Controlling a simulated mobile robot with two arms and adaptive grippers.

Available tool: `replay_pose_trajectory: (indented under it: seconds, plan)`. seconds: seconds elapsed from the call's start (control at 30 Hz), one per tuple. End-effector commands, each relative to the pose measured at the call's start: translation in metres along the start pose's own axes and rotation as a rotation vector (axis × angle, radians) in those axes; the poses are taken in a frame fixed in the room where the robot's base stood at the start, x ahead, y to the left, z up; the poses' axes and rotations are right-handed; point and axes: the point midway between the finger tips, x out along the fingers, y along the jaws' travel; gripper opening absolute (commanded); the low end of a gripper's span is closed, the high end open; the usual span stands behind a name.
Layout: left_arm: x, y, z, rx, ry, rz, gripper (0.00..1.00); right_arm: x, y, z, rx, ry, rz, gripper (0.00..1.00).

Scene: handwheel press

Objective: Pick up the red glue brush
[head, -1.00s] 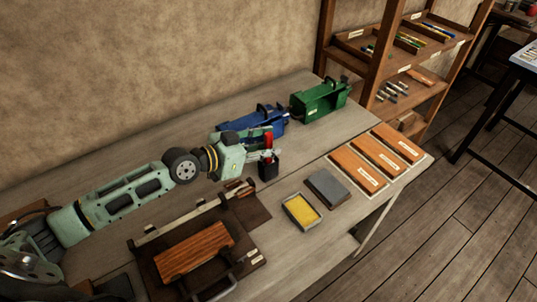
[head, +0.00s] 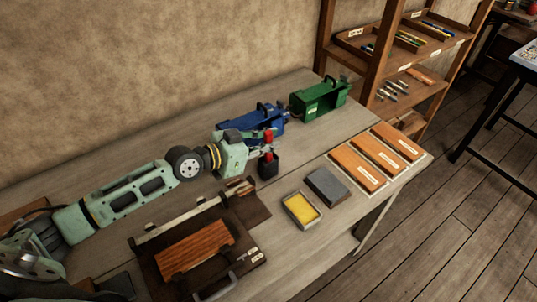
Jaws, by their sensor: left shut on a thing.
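The red glue brush (head: 268,134) stands upright at a small black pot (head: 268,169). Its red handle shows above and below the gripper fingers. My left gripper (head: 269,145) reaches in from the left and is shut on the handle, just above the pot. The brush's lower end is hidden, seemingly inside the pot. My right gripper is not in view.
A blue press (head: 238,121) and a green press (head: 320,99) stand behind. A yellow-filled tray (head: 300,210), a grey block (head: 326,186) and several orange-brown blocks (head: 357,171) lie to the right. A wooden board with a handle (head: 195,250) lies in front.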

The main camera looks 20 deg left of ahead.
Motion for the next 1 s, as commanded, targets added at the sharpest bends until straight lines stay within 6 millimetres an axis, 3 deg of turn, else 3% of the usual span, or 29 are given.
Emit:
replay_pose_trajectory:
  seconds: [0.23,0.7,1.0]
  plan:
    - [-0.003,0.0,-0.012,0.002,0.003,0.0,0.0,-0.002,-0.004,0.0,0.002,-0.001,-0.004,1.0]
    - [-0.027,0.0,-0.089,0.003,0.003,0.0,0.0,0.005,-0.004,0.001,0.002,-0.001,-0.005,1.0]
    - [-0.03,0.0,-0.096,0.0,0.0,0.0,0.0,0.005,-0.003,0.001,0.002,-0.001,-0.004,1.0]
